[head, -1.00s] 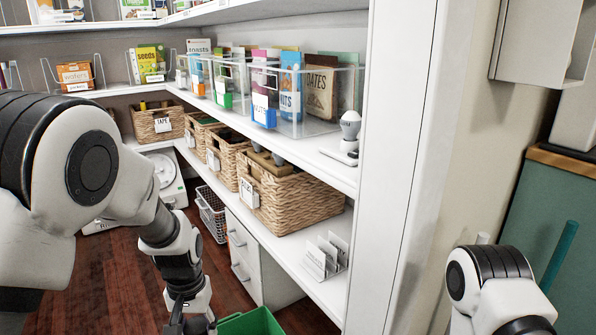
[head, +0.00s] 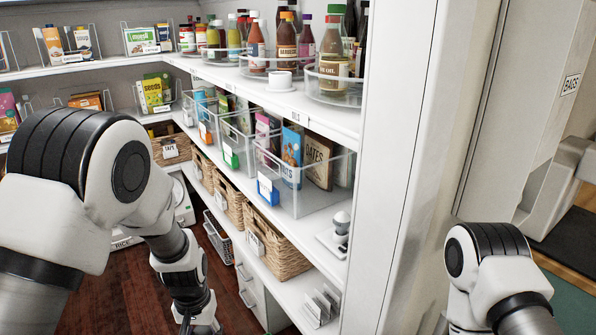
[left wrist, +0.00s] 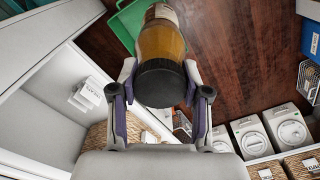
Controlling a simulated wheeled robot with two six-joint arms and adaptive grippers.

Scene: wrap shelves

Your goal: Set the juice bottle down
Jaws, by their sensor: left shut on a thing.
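The juice bottle (left wrist: 163,40) shows in the left wrist view, amber-brown with a black cap towards the camera. My left gripper (left wrist: 160,90) is shut on it, one finger on each side near the cap. The bottle is held over the dark wooden floor, beside a green crate (left wrist: 126,22). In the head view my left arm comes in from the left and its gripper is cut off at the bottom edge, so the bottle is hidden there. My right arm shows at the lower right, but its gripper is out of the frame.
The upper shelf (head: 330,115) carries turntables of sauce bottles (head: 333,50). Below are clear bins (head: 318,198) of packets, then woven baskets (head: 284,250). A white shelf post (head: 395,160) stands right of them. A small white device (head: 340,228) and a card rack (head: 320,306) sit near it.

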